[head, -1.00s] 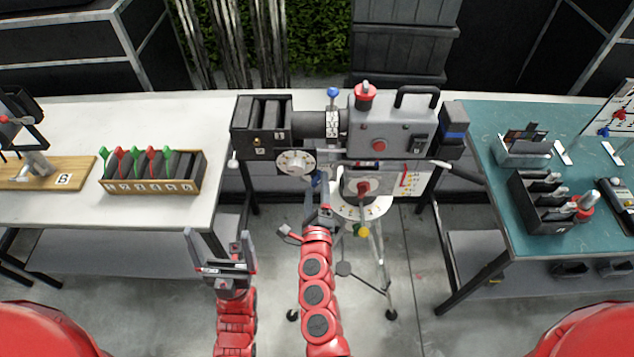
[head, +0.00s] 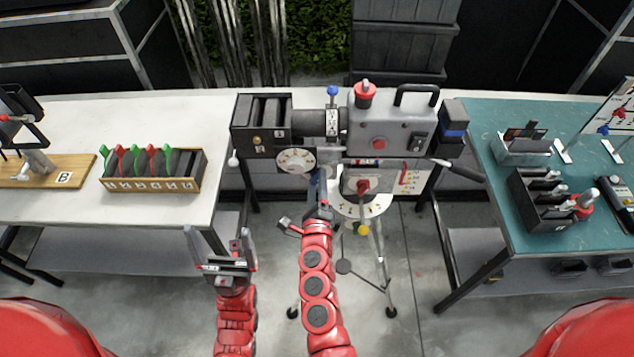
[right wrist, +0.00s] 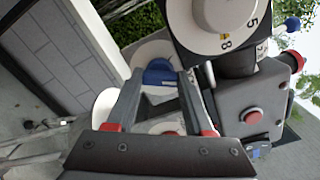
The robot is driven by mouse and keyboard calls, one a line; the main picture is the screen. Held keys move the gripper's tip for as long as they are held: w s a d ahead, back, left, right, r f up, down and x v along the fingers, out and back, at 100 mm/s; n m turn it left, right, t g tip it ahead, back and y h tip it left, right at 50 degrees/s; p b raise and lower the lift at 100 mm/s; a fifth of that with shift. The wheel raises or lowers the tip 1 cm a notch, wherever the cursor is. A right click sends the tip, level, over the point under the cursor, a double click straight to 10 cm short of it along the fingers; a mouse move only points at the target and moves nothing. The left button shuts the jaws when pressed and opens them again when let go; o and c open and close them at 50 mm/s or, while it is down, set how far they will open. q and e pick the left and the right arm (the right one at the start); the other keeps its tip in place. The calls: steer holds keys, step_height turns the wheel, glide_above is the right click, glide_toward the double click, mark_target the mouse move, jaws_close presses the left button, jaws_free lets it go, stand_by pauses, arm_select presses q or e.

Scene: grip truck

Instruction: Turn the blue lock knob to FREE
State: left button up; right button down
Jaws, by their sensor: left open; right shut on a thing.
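The blue lock knob (right wrist: 160,72) shows in the right wrist view on a pale round plate, between the two fingers of my right gripper (right wrist: 160,82). The fingers are shut on it at their tips. In the head view my right gripper (head: 319,188) reaches up under the camera rig, below the white numbered dial (head: 295,160); the knob is mostly hidden there. I cannot read the lock's marks. My left gripper (head: 222,248) is open and empty, in front of the white table, apart from the rig.
The grey camera body (head: 392,125) stands on a tripod (head: 378,250) between the white table (head: 60,120) and the teal table (head: 485,125). A red knob (head: 363,186) and a black handle (head: 462,170) are close by. A slotted wooden tray (head: 150,186) is on the white table.

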steer(key=shift+f+n+b, duration=0.35)
steer(key=shift+n+b, duration=0.15)
steer(key=shift+b, duration=1)
steer(key=shift+r+n, duration=0.35)
steer(key=shift+n, duration=0.85)
steer(key=n, duration=0.4)
steer(key=shift+f+n+p, duration=0.1)
steer(key=shift+n+p, duration=0.4)
steer(key=shift+n, duration=1.8)
